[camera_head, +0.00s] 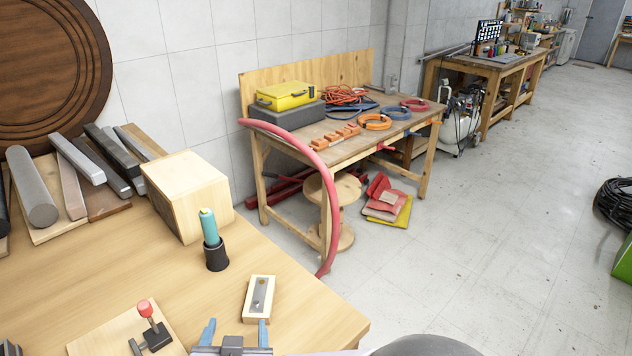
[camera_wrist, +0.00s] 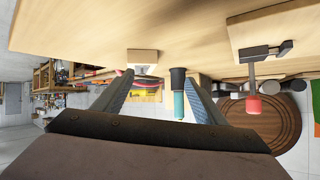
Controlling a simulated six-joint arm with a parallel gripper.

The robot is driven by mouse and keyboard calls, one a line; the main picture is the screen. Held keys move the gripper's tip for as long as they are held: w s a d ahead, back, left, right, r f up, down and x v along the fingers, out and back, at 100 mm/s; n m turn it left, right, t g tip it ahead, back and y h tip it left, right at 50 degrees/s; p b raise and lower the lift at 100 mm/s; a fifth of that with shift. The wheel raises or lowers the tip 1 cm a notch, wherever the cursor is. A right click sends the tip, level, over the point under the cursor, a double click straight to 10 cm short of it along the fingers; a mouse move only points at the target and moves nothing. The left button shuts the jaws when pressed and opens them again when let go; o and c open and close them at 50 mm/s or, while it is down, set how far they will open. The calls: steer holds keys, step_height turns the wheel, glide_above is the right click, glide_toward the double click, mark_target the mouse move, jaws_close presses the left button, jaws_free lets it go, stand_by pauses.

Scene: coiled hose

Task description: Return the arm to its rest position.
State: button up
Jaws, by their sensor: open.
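My gripper (camera_head: 236,337) shows at the bottom of the head view, its two blue fingers apart with nothing between them. It is at the near part of the wooden table (camera_head: 110,262), close to a small wooden block with a metal plate (camera_head: 260,296). In the wrist view the gripper (camera_wrist: 159,82) is also open. A teal-handled piece (camera_wrist: 178,104) in a black cup (camera_wrist: 178,77) shows beyond the fingers there, apart from them. In the head view the teal piece (camera_head: 210,228) stands upright in its cup (camera_head: 216,257), farther back on the table.
A red-knobbed clamp (camera_head: 155,338) on a board stands left of my gripper. A wooden box (camera_head: 187,195) and several bars (camera_head: 76,160) lie behind. A red hose (camera_head: 318,168) arcs down past the table's right edge.

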mark_target(254, 310)
steer(key=w+d+g, duration=0.1)
steer(key=w+d+y, duration=0.1)
steer(key=w+g+p, duration=0.1)
steer(key=w, duration=0.1)
steer(key=shift+d+r+n+g+y, duration=0.3)
steer(key=shift+d+r+n+y, duration=0.1)
steer(key=d+g, duration=0.1)
steer(key=d, duration=0.1)
steer(key=d+f+g, duration=0.1)
steer(key=d, duration=0.5)
steer(key=shift+s+d+f+n+g+p, duration=0.2)
steer(key=shift+n+g+p, duration=0.1)
steer(key=shift+g+p, duration=0.1)
steer(key=s+d+f+m+g+h, duration=0.1)
steer(key=s+d+f+g+h, duration=0.1)
steer(key=s+d, duration=0.4)
steer(key=s+d+f+g+h, duration=0.2)
steer(key=s+d+g, duration=0.2)
steer(key=d, duration=0.9)
steer(key=s, duration=0.3)
steer(key=shift+s+d+f+m+g, duration=0.25)
steer(key=shift+d+f+m+g, duration=0.05)
steer(key=shift+d+f+m, duration=0.1)
